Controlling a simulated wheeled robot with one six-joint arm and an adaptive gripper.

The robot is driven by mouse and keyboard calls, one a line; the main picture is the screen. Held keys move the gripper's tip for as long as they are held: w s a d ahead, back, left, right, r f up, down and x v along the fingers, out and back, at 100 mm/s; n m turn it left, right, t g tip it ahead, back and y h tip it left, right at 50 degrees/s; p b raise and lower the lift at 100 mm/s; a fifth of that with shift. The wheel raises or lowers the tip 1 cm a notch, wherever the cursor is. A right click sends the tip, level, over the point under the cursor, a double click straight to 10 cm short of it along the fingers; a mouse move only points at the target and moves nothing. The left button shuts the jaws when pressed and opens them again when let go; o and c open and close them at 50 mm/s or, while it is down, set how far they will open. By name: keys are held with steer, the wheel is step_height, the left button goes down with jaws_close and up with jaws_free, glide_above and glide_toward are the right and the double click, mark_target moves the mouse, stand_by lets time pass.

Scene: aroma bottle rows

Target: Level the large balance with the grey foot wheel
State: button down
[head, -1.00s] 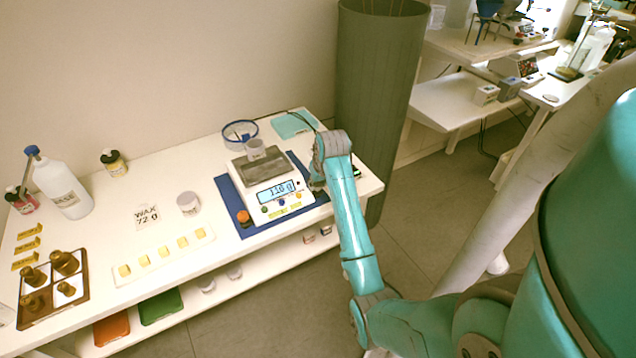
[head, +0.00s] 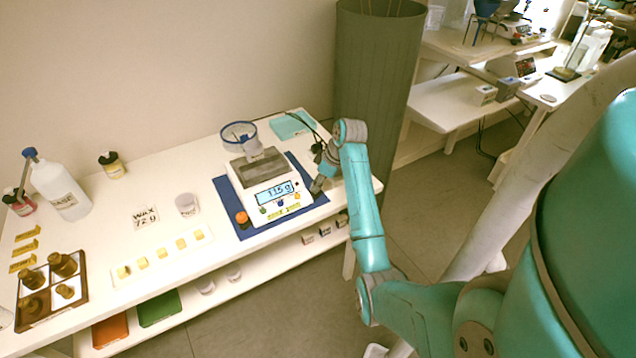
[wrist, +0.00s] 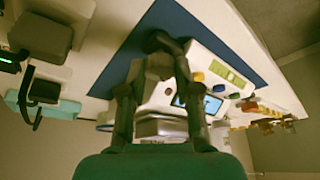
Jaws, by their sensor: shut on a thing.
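The large balance (head: 283,205) is white with a grey pan (head: 257,167) and a lit display (head: 274,193) that seems to read about 115 g. It stands on a blue mat (head: 228,192). An orange knob (head: 242,218) is at its front left. My gripper (head: 319,184) is low at the balance's right side. In the wrist view my gripper (wrist: 160,44) is shut on a small dark part at the balance's corner, apparently the grey foot wheel; the fingers hide most of it. The balance's display also shows there (wrist: 205,104).
A blue-rimmed clear bowl (head: 239,136) is at the back of the balance. A jar (head: 187,204), a wax card (head: 146,218) and a strip of yellow cubes (head: 162,253) lie left. A teal pad (head: 291,126) and dark cables are behind my gripper. A tall grey bin (head: 375,75) stands beyond the table.

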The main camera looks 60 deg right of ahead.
steer(key=shift+n, duration=0.5)
steer(key=shift+y, duration=0.3)
steer(key=c, duration=0.8)
jaws_free()
